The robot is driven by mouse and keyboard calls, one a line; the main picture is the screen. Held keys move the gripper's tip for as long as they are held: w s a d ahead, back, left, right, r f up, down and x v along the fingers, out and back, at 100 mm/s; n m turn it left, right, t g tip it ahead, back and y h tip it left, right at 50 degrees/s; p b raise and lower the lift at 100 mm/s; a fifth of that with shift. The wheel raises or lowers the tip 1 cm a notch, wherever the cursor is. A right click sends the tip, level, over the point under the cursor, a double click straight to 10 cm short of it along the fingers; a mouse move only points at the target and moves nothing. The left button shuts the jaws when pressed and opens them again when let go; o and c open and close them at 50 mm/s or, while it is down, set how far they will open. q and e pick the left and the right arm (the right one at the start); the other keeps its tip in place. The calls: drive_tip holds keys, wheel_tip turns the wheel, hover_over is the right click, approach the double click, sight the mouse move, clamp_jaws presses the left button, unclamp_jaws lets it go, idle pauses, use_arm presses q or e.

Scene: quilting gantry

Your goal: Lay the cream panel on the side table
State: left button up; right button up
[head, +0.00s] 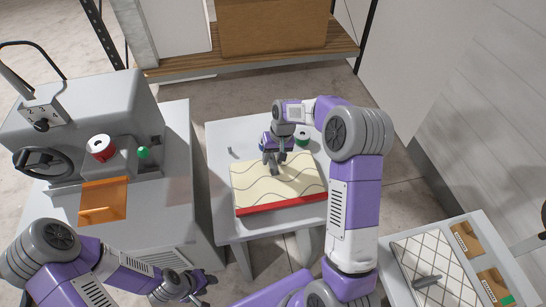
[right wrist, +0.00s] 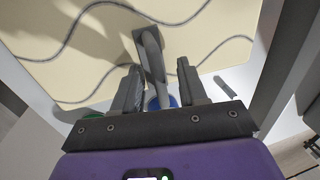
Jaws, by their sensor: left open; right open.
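The cream panel (head: 300,183) with wavy grey lines lies on a white table (head: 228,222) at the centre of the head view. A red edge (head: 282,207) shows along its near side. My right gripper (head: 272,166) is over the panel's far left part, pointing down. In the right wrist view its open fingers (right wrist: 159,68) are on either side of a grey handle-like piece (right wrist: 150,50) over the cream surface (right wrist: 80,50). Whether they touch it is unclear. My left gripper (head: 180,288) is low at the left, open and away from the panel.
A green spool (head: 302,134) is behind the panel. Another white table (head: 400,290) at lower right holds a grid-patterned panel (head: 425,262) and brown cards (head: 466,240).

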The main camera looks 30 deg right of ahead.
wheel_tip(320, 180, up, 12)
drive_tip(key=d+p, duration=0.1)
drive_tip(key=d, duration=0.1)
drive_tip(key=shift+s, duration=0.3)
drive_tip(key=shift+d, duration=0.1)
